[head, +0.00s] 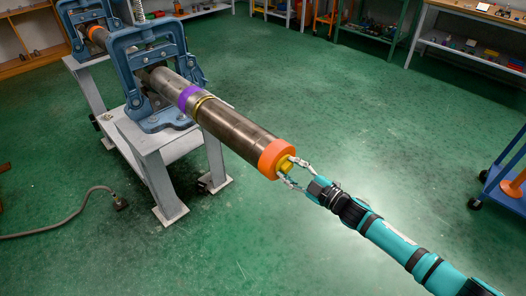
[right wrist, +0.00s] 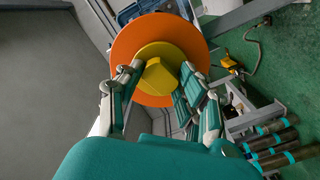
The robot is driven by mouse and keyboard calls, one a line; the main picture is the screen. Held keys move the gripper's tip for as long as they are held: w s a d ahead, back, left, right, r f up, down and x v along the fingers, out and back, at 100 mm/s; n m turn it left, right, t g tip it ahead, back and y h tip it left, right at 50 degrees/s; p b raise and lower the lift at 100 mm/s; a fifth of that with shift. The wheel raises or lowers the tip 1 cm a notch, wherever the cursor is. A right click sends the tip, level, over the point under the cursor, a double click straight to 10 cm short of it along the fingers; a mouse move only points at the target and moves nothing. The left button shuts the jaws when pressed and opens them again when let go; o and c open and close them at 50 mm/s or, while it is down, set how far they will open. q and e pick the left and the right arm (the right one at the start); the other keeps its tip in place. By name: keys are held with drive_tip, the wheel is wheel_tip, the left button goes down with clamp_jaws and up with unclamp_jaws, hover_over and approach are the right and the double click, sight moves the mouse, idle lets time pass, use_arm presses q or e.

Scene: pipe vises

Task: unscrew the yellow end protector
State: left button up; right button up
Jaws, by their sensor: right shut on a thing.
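The yellow end protector (head: 287,165) sits in the middle of the orange ring (head: 272,158) at the near end of the steel pipe (head: 232,127). In the right wrist view the protector (right wrist: 155,75) shows a raised yellow grip on a round yellow disc, with the orange ring (right wrist: 126,45) around it. My right gripper (head: 292,171) is at the pipe end, its fingers on either side of the yellow grip and shut on it. The fingers also show in the right wrist view (right wrist: 158,84). My left gripper is in neither view.
The pipe lies in a blue pipe vise (head: 163,120) on a grey stand (head: 150,150), with a second vise (head: 85,20) behind. A hose (head: 60,232) lies on the green floor at left. A blue cart (head: 508,180) stands at right. The floor between is clear.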

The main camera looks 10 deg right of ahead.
drive_tip(key=n+b, duration=0.1)
drive_tip(key=n, duration=0.1)
drive_tip(key=n+b, duration=0.1)
drive_tip(key=n, duration=0.2)
drive_tip(key=n+b, duration=0.1)
drive_tip(key=n, duration=0.2)
drive_tip(key=shift+f, duration=0.25)
drive_tip(key=n+b, duration=0.1)
drive_tip(key=n, duration=0.1)
drive_tip(key=shift+r+n, duration=0.15)
drive_tip(key=shift+n, duration=0.25)
drive_tip(key=shift+r, duration=0.1)
